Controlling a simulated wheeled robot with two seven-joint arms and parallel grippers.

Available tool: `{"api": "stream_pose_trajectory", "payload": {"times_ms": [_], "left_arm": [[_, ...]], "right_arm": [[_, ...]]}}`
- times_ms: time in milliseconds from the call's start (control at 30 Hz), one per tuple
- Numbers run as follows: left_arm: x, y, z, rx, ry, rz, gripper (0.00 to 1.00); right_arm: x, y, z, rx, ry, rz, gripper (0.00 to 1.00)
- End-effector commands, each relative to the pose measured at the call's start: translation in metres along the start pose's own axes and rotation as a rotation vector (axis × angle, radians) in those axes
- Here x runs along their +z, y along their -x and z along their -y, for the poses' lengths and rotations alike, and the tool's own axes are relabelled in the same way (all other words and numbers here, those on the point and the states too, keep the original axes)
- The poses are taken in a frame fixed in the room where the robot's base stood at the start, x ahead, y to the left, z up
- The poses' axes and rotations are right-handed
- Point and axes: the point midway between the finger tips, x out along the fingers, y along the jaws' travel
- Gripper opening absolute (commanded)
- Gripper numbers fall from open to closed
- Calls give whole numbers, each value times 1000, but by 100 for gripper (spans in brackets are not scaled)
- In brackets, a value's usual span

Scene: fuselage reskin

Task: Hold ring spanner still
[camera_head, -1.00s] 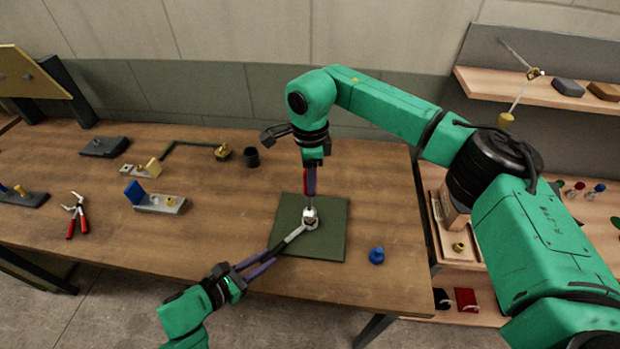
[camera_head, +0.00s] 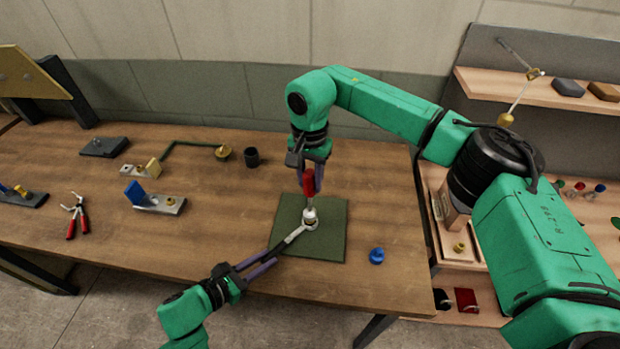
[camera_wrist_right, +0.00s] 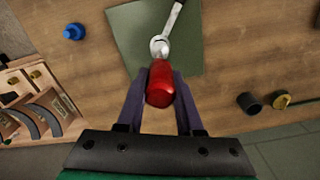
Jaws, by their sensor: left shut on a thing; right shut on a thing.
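The ring spanner (camera_head: 292,237) is a grey metal bar lying slantwise over the dark green mat (camera_head: 333,225). Its ring end is at a small silver fitting (camera_head: 310,217) on the mat; whether it fully encircles the fitting is unclear. My left gripper (camera_head: 273,256) is shut on the spanner's near end. My right gripper (camera_head: 309,183) is shut on the red handle (camera_head: 308,181) of an upright tool standing over the fitting. The right wrist view shows the red handle (camera_wrist_right: 160,88) between the fingers, with the spanner (camera_wrist_right: 174,18) beyond.
A blue knob-like part (camera_head: 376,255) lies right of the mat. A dark cup (camera_head: 251,157) stands behind it to the left. Red-handled pliers (camera_head: 76,216) and a bracket with a blue block (camera_head: 156,202) lie at left. The table between bracket and mat is clear.

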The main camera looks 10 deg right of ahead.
Motion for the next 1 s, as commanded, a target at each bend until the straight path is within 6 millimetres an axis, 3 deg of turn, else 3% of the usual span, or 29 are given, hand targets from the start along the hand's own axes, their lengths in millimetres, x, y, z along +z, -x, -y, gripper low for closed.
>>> {"api": "stream_pose_trajectory", "payload": {"times_ms": [1000], "left_arm": [[0,0,0,0,0,1,0]], "right_arm": [[0,-16,0,0,-1,1,0]]}}
